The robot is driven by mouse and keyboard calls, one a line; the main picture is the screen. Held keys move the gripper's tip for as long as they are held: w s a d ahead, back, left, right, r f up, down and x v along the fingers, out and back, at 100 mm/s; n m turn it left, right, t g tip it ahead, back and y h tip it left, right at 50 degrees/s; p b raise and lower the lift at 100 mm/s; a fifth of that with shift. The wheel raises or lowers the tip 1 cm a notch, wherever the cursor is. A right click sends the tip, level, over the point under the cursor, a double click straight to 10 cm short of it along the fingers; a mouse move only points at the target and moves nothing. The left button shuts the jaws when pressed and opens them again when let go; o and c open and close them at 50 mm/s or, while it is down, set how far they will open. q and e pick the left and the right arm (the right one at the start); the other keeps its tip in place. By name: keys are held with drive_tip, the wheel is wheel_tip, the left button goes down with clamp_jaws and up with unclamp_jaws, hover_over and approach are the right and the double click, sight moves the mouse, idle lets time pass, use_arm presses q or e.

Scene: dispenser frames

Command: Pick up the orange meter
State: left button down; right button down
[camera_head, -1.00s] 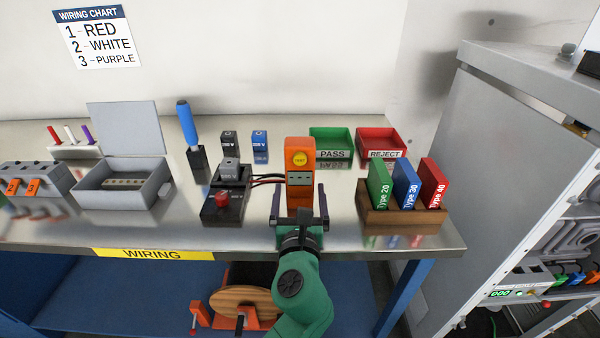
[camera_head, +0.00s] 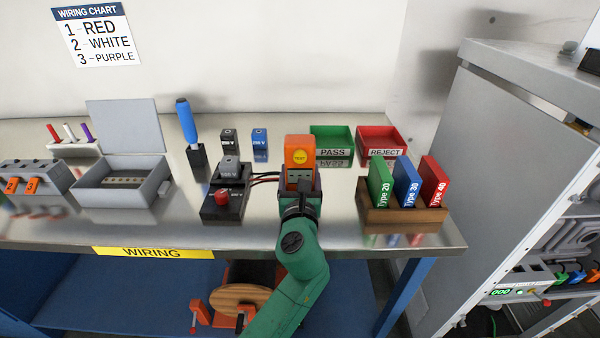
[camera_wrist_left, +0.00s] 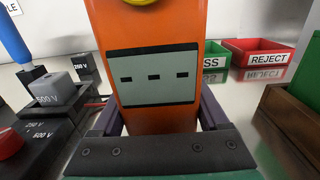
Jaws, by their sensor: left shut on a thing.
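The orange meter (camera_head: 300,154) stands upright on the metal bench, with a yellow TEST button on its upper front. Its lower part is hidden behind my gripper in the head view. In the left wrist view the meter (camera_wrist_left: 152,75) fills the middle, showing a grey display with three dashes. My left gripper (camera_head: 300,188) is shut on the meter's lower body, one finger on each side; the fingers (camera_wrist_left: 158,118) also show in the left wrist view. My right gripper is not in view.
A wooden rack (camera_head: 402,216) with Type 20, 30 and 40 cards is at right. Green PASS (camera_head: 332,143) and red REJECT (camera_head: 381,143) bins stand behind.

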use_arm(q)
drive_tip(key=shift+r, duration=0.1)
wheel_tip(320, 180, up, 20)
drive_tip(key=p, duration=0.5)
drive_tip(key=shift+p, duration=0.55)
drive_tip(key=shift+f+b, duration=4.85)
drive_tip(key=shift+f, duration=5.2)
